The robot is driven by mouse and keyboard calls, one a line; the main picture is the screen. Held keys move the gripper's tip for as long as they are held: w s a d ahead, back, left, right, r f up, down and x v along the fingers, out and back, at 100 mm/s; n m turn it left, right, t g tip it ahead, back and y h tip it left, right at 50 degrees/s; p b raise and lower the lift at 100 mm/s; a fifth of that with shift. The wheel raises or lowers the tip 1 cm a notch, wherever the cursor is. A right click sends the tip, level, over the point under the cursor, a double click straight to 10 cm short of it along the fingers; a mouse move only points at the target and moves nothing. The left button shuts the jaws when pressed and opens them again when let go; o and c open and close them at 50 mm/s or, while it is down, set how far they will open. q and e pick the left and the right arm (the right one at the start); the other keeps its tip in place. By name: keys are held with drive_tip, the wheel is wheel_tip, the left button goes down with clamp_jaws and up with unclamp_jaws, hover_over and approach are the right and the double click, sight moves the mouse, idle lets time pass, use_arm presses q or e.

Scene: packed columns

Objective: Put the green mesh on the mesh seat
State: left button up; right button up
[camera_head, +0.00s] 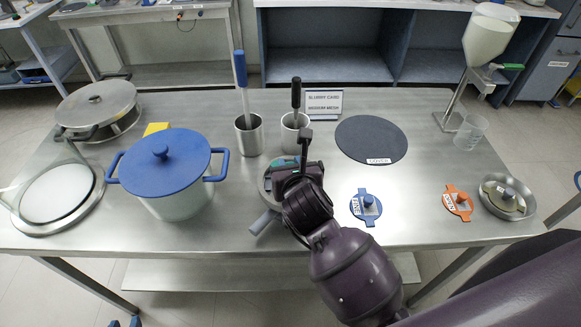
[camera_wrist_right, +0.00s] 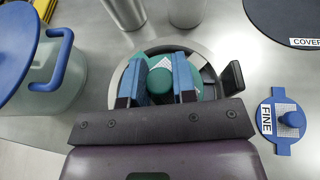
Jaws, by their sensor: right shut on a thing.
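The green mesh (camera_wrist_right: 161,82) with its rounded green knob shows in the right wrist view; in the head view a bit of it (camera_head: 285,163) shows past my gripper. My right gripper (camera_wrist_right: 160,86) has its two blue fingers on both sides of the knob, shut on it. The mesh is over or in a round metal-rimmed seat (camera_wrist_right: 131,58) with a black tab at the right; I cannot tell whether it rests flat. In the head view my right gripper (camera_head: 297,165) hides most of it. My left gripper (camera_head: 125,322) shows only its two blue tips, apart, at the bottom edge.
A blue-lidded pot (camera_head: 163,160) is left of the seat. Two metal cups (camera_head: 249,138) with tools stand behind it. A blue mesh marked FINE (camera_head: 366,206), an orange mesh (camera_head: 458,202) and a bowl (camera_head: 508,196) lie to the right. A dark round cover (camera_head: 370,138) lies behind.

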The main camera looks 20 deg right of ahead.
drive_tip(key=shift+f, duration=0.8)
drive_tip(key=o, duration=0.9)
drive_tip(key=shift+r, duration=0.2)
